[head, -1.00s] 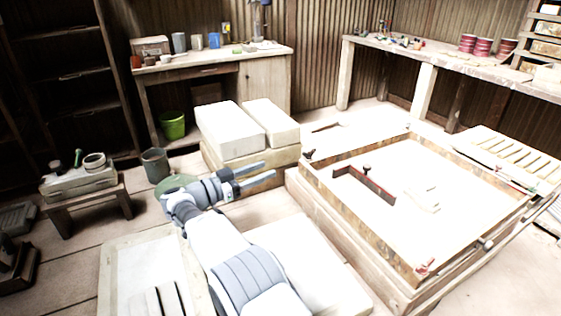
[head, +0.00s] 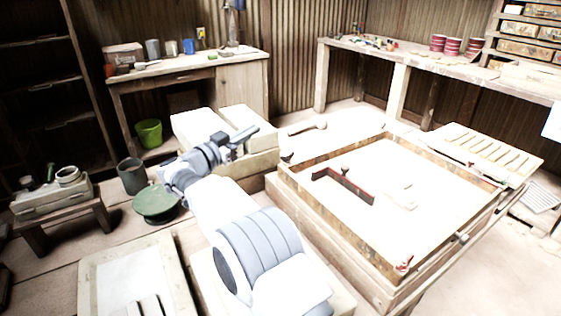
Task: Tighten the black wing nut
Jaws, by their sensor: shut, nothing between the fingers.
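A small black wing nut (head: 287,157) appears to sit on the back-left corner of the wooden press frame (head: 318,218). It is small in the picture and its turn cannot be made out. My gripper (head: 250,132) is shut and empty. It shows in front of the pale blocks, up and to the left of that corner, apart from the wing nut. A red wing nut (head: 405,263) is at the frame's front corner. A dark red L-shaped piece (head: 343,186) with a knob lies inside the frame.
Stacked pale blocks (head: 190,130) stand behind my gripper. A green bowl (head: 157,203) and a dark bucket (head: 132,176) are at left. A slatted rack (head: 490,150) lies beyond the press. Workbenches line the walls.

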